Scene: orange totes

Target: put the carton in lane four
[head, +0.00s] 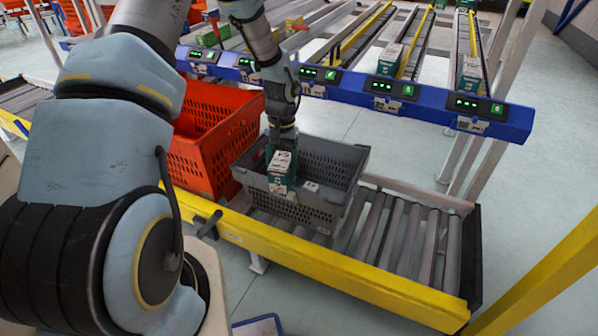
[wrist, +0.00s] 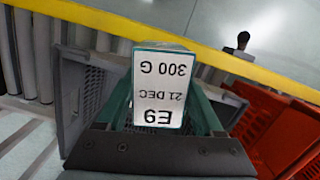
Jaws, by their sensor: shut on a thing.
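The carton (head: 282,168) is white on top with dark print and green on its sides. In the wrist view the carton (wrist: 160,90) shows its label, "E9", "21 DEC" and "300 G", upside down. My gripper (head: 283,150) is shut on it, and the fingers (wrist: 162,112) lie along both its sides. The carton is over the grey tote (head: 335,205), around the level of its rim; I cannot tell whether it touches the tote. Lane four, by the display reading 4 (head: 320,75), is on the blue rail behind the tote.
An orange tote (head: 205,165) stands left of the grey one on the roller conveyor (head: 400,235), which has a yellow front rail (head: 330,270). Rollers to the right are free. The blue rail (head: 430,105) crosses behind. Cartons stand in the lanes right of lane four (head: 390,60). A small white item (head: 311,187) lies in the grey tote.

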